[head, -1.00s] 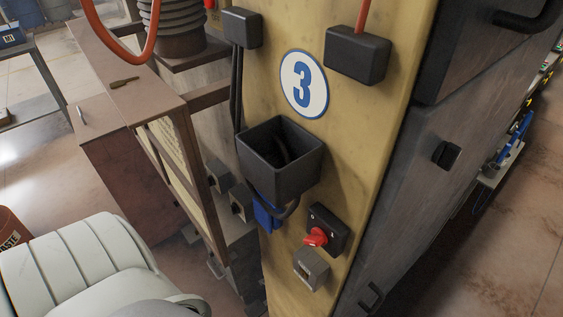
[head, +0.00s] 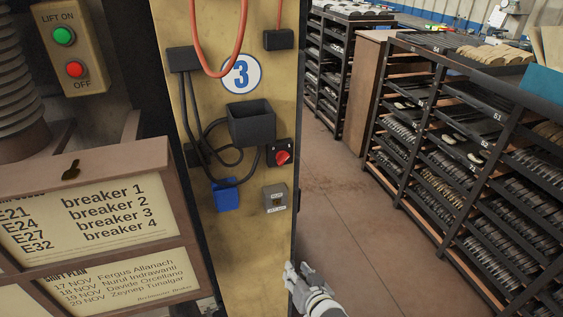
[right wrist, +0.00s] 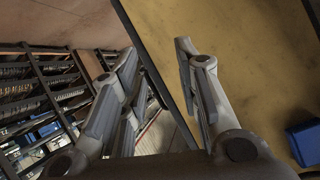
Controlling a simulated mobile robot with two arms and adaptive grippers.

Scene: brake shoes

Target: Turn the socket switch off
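The red rotary switch (head: 283,157) sits on a black plate on the right side of the yellow column (head: 245,265), in the head view. Its exact setting is too small to read. A grey socket box (head: 274,198) is just below it, and a blue plug or connector (head: 227,196) hangs to the left on a black cable; the right wrist view also shows a blue piece (right wrist: 305,142) at its right edge. My right gripper (head: 291,272) is low by the column's right edge, below the switch and apart from it. In the right wrist view its fingers (right wrist: 157,55) are spread and empty. My left gripper is out of view.
A black open box (head: 251,123) juts from the column above the switch, with looping black cables beside it. An orange hose (head: 240,60) hangs at the top. A board with breaker lists (head: 90,215) stands left. Shelves of brake shoes (head: 440,150) stand right, past clear floor (head: 350,225).

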